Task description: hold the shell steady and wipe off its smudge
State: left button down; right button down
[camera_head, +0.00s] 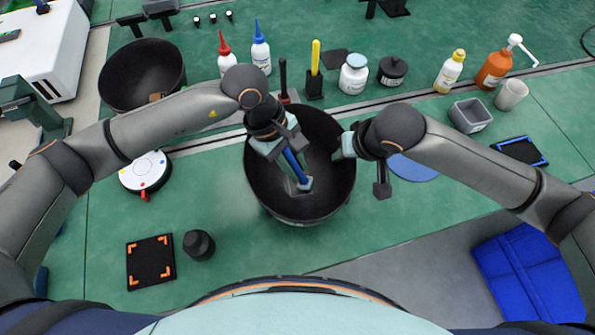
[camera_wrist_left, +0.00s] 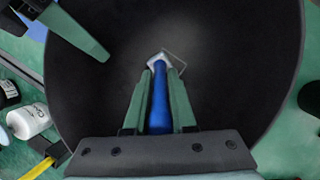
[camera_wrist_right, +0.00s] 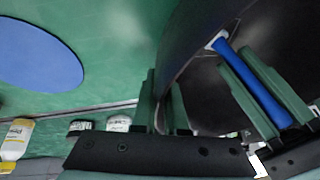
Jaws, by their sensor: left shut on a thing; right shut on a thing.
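The shell (camera_head: 262,185) is a large black bowl in the middle of the bench, open side up. My left gripper (camera_head: 288,152) is over its inside, shut on the blue handle of a wiping tool (camera_head: 294,164). The tool's pale square head (camera_head: 304,184) is down at the inner surface; whether it touches cannot be told. The tool also shows in the left wrist view (camera_wrist_left: 160,100). My right gripper (camera_head: 345,147) is shut on the shell's right rim, seen in the right wrist view (camera_wrist_right: 163,95). A faint lighter patch shows near the tool head; I cannot tell smudge from shine.
A second black bowl (camera_head: 125,88) stands back left. Bottles, including an orange pump bottle (camera_head: 493,70), and jars line the back. A white round device (camera_head: 146,172) is left; a black mat (camera_head: 150,262) and dark knob (camera_head: 198,244) are front left. A blue disc (camera_head: 415,170) lies right.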

pick_arm(q)
jog(key=shift+w+a+f, duration=0.1)
jog(key=shift+w+a, duration=0.1)
jog(key=shift+w, duration=0.65)
jog(key=shift+w+a+r, duration=0.1)
jog(key=shift+w+a, duration=0.05)
jog(key=shift+w, duration=0.65)
jog(key=shift+w+a+f, duration=0.1)
jog(key=shift+w+a, duration=0.1)
jog(key=shift+w, duration=0.65)
jog(key=shift+s+d, duration=0.3)
jog(key=shift+s, duration=1.1)
jog(key=shift+s+d, duration=0.35)
jog(key=shift+s, duration=1)
jog(key=shift+s+d, duration=0.3)
jog(key=shift+s, duration=1.1)
notch_tip(320, 180, up, 8)
jog(key=shift+w, duration=0.1)
jog(key=shift+f, duration=0.45)
